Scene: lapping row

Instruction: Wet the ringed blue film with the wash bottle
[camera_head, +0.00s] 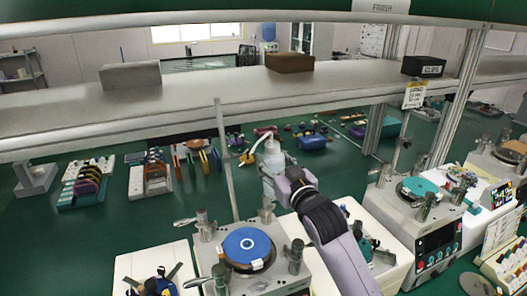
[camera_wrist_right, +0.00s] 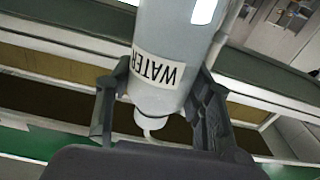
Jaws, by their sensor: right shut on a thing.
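The wash bottle (camera_head: 273,162) is pale and translucent, held in the air above and behind the lapping machines. Its thin white spout bends to the left at the top. My right gripper (camera_head: 294,184) is shut on it. In the right wrist view the bottle (camera_wrist_right: 165,50) sits between both fingers of the gripper (camera_wrist_right: 158,112), its WATER label upside down. The blue film (camera_head: 239,240) is a round disc with a small pale centre, on the near machine, lower left of the bottle. The bottle is apart from it. My left gripper is not in view.
Clamp posts (camera_head: 296,255) stand around the blue disc, and a thin upright rod (camera_head: 226,165) rises behind it. A second machine on the right carries a teal disc (camera_head: 421,187). A long grey shelf (camera_head: 210,95) crosses above, with blocks on it.

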